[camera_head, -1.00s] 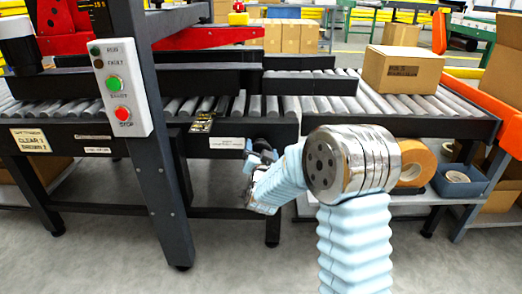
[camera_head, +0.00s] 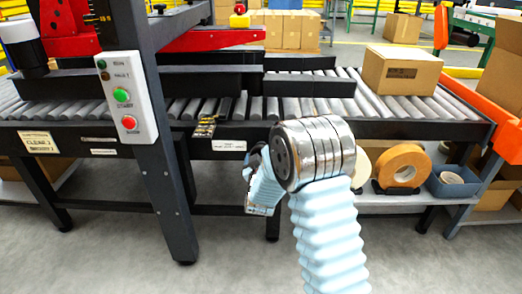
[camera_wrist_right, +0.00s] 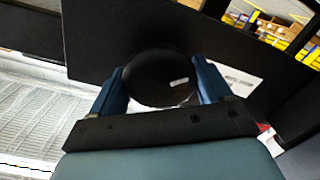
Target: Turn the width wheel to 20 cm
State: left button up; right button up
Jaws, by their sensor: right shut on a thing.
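The width wheel (camera_wrist_right: 160,78) is a round black knob with a small white mark in the right wrist view. My right gripper (camera_wrist_right: 162,82) has its two blue fingers on either side of it and is shut on it. In the head view my right gripper (camera_head: 258,170) is low at the conveyor's front rail, and my own arm hides the wheel there. A yellow and black scale (camera_head: 204,127) sits on the rail to the left of it; its reading is too small to tell. My left gripper is not in view.
A dark upright with a control box (camera_head: 127,98) stands left of my right arm. A white label (camera_head: 228,145) is on the front rail. A carton (camera_head: 402,70) rests on the rollers. Tape rolls (camera_head: 404,166) and a blue bin (camera_head: 453,182) lie on the shelf at right.

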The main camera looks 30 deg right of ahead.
jog(key=shift+n+p, duration=1.1)
jog(key=shift+n, duration=0.9)
jog(key=o, duration=1)
jog(key=shift+a, duration=0.15)
jog(key=v, duration=1.3)
jog(key=shift+s+a+f, duration=0.1)
jog(key=shift+s+a, duration=0.1)
jog(key=shift+s, duration=0.1)
jog(key=shift+f, duration=0.1)
